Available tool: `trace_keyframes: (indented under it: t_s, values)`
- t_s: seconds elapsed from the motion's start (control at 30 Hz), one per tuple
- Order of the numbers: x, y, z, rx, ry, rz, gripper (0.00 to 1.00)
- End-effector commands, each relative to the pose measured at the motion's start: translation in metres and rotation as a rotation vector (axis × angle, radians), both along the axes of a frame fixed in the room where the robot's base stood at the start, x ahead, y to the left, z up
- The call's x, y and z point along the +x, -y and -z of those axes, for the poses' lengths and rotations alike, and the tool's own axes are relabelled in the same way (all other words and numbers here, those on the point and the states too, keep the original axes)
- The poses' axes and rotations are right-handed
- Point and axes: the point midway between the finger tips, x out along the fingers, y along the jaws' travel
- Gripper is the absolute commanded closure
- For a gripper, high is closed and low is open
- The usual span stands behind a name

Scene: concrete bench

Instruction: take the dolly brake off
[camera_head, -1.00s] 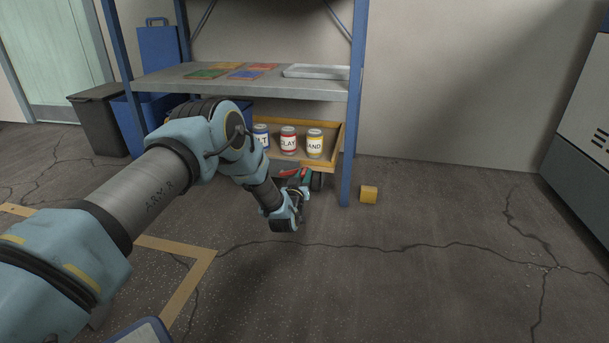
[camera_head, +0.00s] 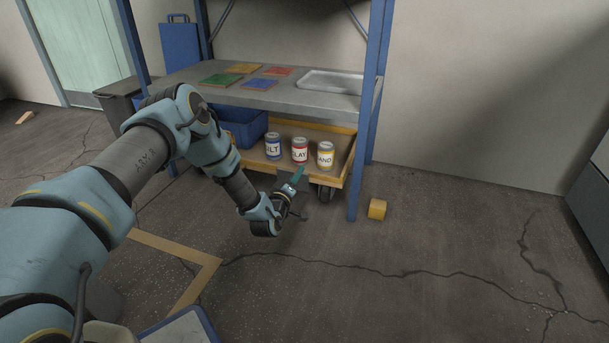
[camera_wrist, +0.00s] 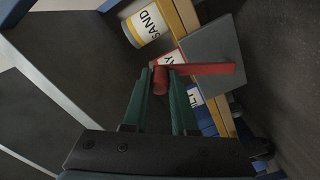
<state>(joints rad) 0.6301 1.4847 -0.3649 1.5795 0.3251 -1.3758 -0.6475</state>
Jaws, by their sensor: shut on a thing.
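The dolly (camera_head: 341,172) is a low wooden tray on casters under the shelf, holding cans marked with letters. In the wrist view, a red brake lever (camera_wrist: 205,69) lies across the front of a grey plate (camera_wrist: 212,48) by the dolly's edge. My gripper (camera_wrist: 160,78) has its green fingers shut on the round red end of this lever. In the head view my gripper (camera_head: 298,174) is low at the dolly's front edge, near a caster (camera_head: 325,193). The lever is too small or hidden to make out there.
A blue shelf post (camera_head: 364,150) stands right of the dolly, with a yellow block (camera_head: 377,209) on the floor beside it. A blue bin (camera_head: 240,135) is left of the cans. A grey shelf (camera_head: 290,98) overhangs the dolly. The front right floor is clear.

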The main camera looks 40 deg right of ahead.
Motion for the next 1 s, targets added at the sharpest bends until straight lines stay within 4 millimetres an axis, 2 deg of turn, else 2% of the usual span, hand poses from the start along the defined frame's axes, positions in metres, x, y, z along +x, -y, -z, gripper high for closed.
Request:
trace_keyframes:
  t_s: [0.2, 0.5, 1.0]
  values:
    - [0.016, -0.010, -0.006, -0.100, -0.157, -0.004, 1.00]
    - [0.030, -0.019, -0.009, -0.201, -0.313, -0.002, 1.00]
    - [0.036, -0.023, -0.009, -0.250, -0.391, 0.000, 1.00]
